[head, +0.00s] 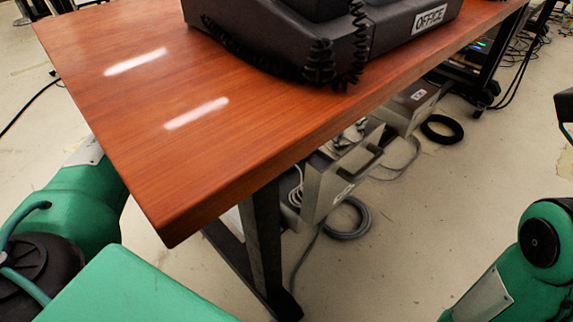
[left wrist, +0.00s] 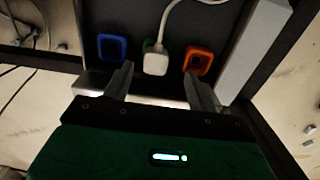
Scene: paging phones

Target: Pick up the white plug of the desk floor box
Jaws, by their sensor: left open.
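In the left wrist view the white plug (left wrist: 155,64) sits at a green socket (left wrist: 149,45), most of which it hides. A white cable rises from it. A blue socket (left wrist: 112,47) is on its left and an orange socket (left wrist: 199,59) on its right. My left gripper (left wrist: 160,74) is open, with one finger on each side of the plug and visible gaps between; I see no contact. In the head view a grey floor box (head: 325,187) stands under the desk; its label is too small to read. My left gripper is hidden there, and my right gripper is not in view.
The wooden desk (head: 130,100) covers much of the head view, with a black phone console (head: 380,45) marked OFFICE on it. A dark desk leg (head: 263,240) stands beside the floor box.

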